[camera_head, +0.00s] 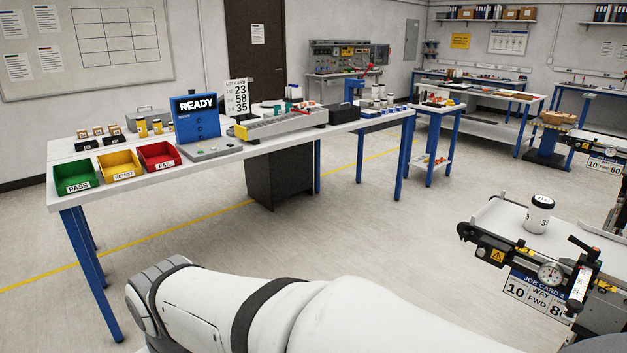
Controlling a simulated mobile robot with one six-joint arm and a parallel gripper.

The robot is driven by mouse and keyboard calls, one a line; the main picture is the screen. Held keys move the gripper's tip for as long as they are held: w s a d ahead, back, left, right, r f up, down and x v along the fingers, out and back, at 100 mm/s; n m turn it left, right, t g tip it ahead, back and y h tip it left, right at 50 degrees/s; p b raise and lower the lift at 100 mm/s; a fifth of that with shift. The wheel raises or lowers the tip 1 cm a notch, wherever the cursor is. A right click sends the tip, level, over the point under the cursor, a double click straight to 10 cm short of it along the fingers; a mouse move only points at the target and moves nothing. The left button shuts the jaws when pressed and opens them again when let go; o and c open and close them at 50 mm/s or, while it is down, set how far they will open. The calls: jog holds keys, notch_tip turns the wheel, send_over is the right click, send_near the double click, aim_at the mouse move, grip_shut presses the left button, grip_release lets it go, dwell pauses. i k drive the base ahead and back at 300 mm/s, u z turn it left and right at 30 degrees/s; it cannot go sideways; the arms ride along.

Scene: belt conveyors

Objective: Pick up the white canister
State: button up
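My white arm lies across the bottom of the view, left of and nearer than the conveyor. Its links show, but no gripper fingers are visible. Nothing touches the canister except the belt under it.
The conveyor's near end carries a dial gauge (550,274) and a job card (535,295). A long bench (130,180) with green, yellow and red bins stands at the left. Another conveyor (600,142) is behind at the right. Open floor (400,220) lies between.

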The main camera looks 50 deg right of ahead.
aim_at(539, 210)
jog(key=u, duration=0.1)
jog(key=i, duration=1.25)
jog(key=z, duration=3.9)
jog(key=i, duration=1.05)
jog(key=z, duration=0.1)
